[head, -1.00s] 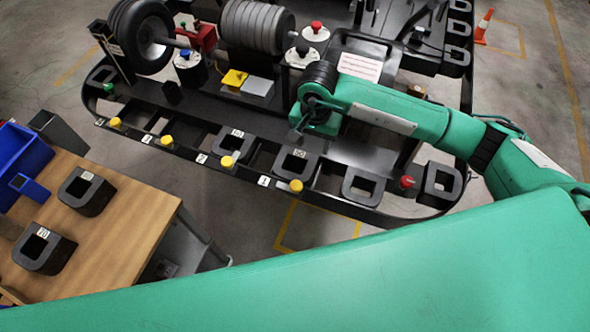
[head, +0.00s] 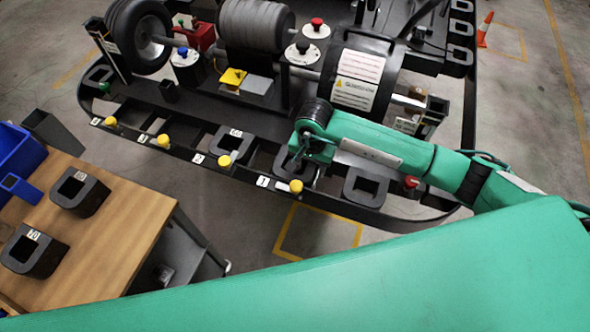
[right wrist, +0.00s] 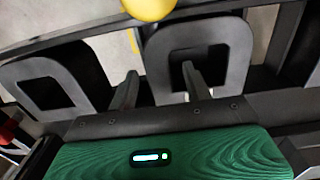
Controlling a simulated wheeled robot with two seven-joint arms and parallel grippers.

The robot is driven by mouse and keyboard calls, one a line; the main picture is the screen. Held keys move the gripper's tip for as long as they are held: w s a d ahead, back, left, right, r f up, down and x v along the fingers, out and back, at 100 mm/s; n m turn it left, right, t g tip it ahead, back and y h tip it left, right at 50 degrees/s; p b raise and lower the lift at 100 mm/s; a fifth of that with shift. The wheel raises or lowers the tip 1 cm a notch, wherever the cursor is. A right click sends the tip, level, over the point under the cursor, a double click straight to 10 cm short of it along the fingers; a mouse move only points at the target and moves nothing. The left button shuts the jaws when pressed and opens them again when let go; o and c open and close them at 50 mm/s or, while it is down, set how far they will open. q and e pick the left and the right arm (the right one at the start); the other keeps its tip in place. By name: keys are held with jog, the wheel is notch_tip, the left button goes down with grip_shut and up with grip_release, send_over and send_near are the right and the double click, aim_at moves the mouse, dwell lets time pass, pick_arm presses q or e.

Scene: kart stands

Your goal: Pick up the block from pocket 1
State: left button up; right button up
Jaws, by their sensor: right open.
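The block (head: 302,178) in pocket 1 is a dark, thick-walled ring, standing by the "1" label (head: 262,181) and a yellow knob (head: 296,187). In the head view my right gripper (head: 298,160) is over it and hides part of it. In the right wrist view the block (right wrist: 233,45) shows its square opening. My right gripper (right wrist: 160,85) is open there, with one finger over the opening and the other outside the block's left side, so one wall lies between them. Contact cannot be told. My left gripper is not in view.
Similar dark blocks sit in the rack beside it, one to the right (head: 365,187) and one to the left (head: 232,143). A wooden table (head: 120,225) with two blocks and blue bins (head: 18,150) stands at left. A large drum (head: 365,75) stands behind my right arm.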

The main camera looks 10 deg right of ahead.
jog(key=shift+c, duration=0.2)
jog(key=shift+r, duration=0.1)
grip_shut()
dwell(1.0)
